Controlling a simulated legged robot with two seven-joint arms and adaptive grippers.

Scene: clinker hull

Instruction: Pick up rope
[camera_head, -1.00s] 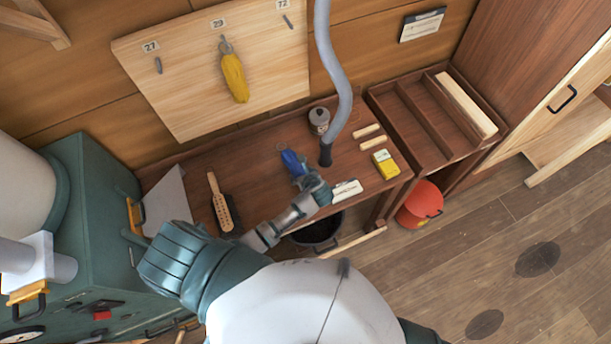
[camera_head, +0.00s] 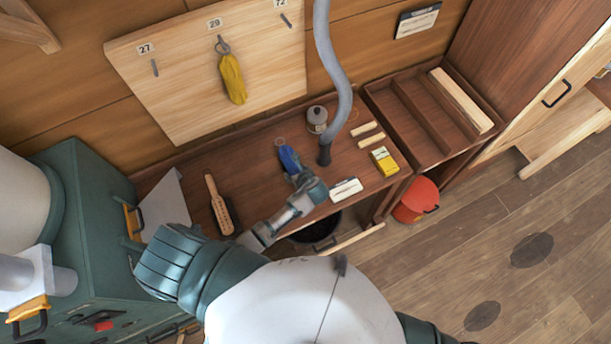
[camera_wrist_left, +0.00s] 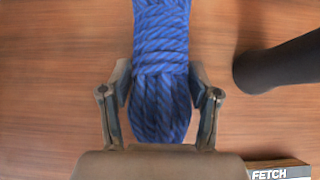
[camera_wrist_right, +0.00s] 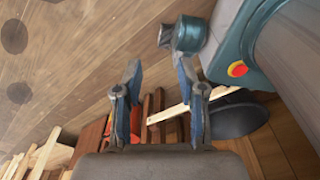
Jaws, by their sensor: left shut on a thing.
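The rope is a blue coiled bundle (camera_head: 288,158) on the brown workbench (camera_head: 255,165) in the head view. In the left wrist view the rope (camera_wrist_left: 160,65) runs down the middle, between both fingers. My left gripper (camera_head: 300,175) reaches over the bench from the front. In the left wrist view its fingers (camera_wrist_left: 160,98) close on the rope's sides. I cannot tell whether the rope is lifted off the wood. My right gripper (camera_wrist_right: 158,95) shows in the right wrist view with its fingers apart and nothing between them, away from the bench top.
A brush (camera_head: 219,205) lies left of the rope. A grey hose (camera_head: 338,85), a white block (camera_head: 346,189) and a yellow box (camera_head: 385,161) are to its right. A yellow bundle (camera_head: 232,78) hangs on the pegboard. A red bucket (camera_head: 414,200) stands below the compartment tray (camera_head: 378,98).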

